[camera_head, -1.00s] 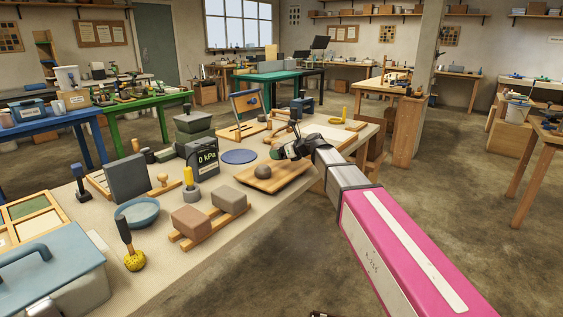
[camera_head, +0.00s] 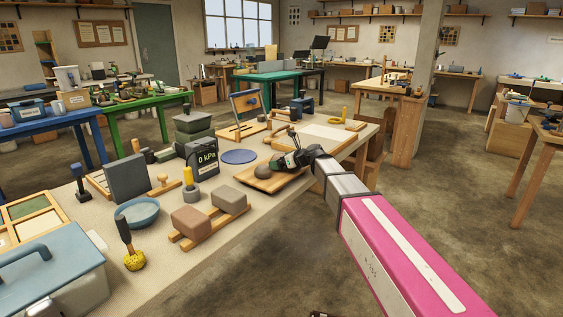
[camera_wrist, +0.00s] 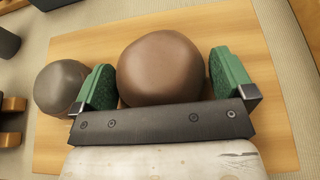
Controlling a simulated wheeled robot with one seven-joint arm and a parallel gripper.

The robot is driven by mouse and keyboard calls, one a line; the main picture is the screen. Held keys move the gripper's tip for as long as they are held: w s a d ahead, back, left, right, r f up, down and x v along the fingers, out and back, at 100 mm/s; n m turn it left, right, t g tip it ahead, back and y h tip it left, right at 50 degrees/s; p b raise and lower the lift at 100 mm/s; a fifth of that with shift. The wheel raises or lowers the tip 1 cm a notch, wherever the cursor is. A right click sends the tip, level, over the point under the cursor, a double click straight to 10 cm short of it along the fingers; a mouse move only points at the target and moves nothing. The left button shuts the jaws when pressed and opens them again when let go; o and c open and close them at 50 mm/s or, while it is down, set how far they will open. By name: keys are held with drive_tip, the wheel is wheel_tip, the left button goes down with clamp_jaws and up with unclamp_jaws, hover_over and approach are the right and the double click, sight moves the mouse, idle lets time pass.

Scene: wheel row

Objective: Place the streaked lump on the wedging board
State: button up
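Two rounded lumps sit on a pale wooden board (camera_wrist: 265,110). A smooth brown lump (camera_wrist: 160,68) lies between my gripper's green fingers (camera_wrist: 165,85) in the wrist view, with a thin gap showing at the right finger. A darker grey-brown lump (camera_wrist: 62,88) is just outside the left finger. No clear streaks show on either, so I cannot tell which is the streaked one. In the head view my gripper (camera_head: 287,160) is low over the wooden board (camera_head: 258,183) and hides the brown lump. A pale, wood-edged slab (camera_head: 327,138), perhaps the wedging board, lies behind it.
A blue disc (camera_head: 239,157) and a gauge reading 0 kPa (camera_head: 205,157) stand left of the board. Two blocks (camera_head: 192,221) on wooden rails and a blue bowl (camera_head: 138,213) are nearer. A wooden frame stand (camera_head: 245,107) is behind. The pale slab's top looks mostly clear.

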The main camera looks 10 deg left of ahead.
drive_tip(key=shift+r, duration=0.15)
drive_tip(key=v, duration=1.2)
drive_tip(key=s+d+f+n+g+h, duration=0.1)
drive_tip(key=s+d+f+n+h, duration=0.4)
drive_tip(key=d+f, duration=0.45)
drive_tip(key=s+d+f+n+g+h, duration=0.1)
drive_tip(key=s+d+f+n+h, duration=0.15)
drive_tip(key=d+f+n, duration=0.6)
drive_tip(key=s+d+f+n+g+h, duration=0.1)
drive_tip(key=s+d+f+n, duration=0.3)
drive_tip(key=d, duration=0.4)
drive_tip(key=s+d+f+n+g+h, duration=0.2)
drive_tip(key=s+d+f+n+h, duration=0.2)
drive_tip(key=s+d+f, duration=0.3)
drive_tip(key=shift+s+d+f+n, duration=0.25)
drive_tip(key=shift+d+f+n, duration=0.25)
drive_tip(key=shift+d, duration=0.5)
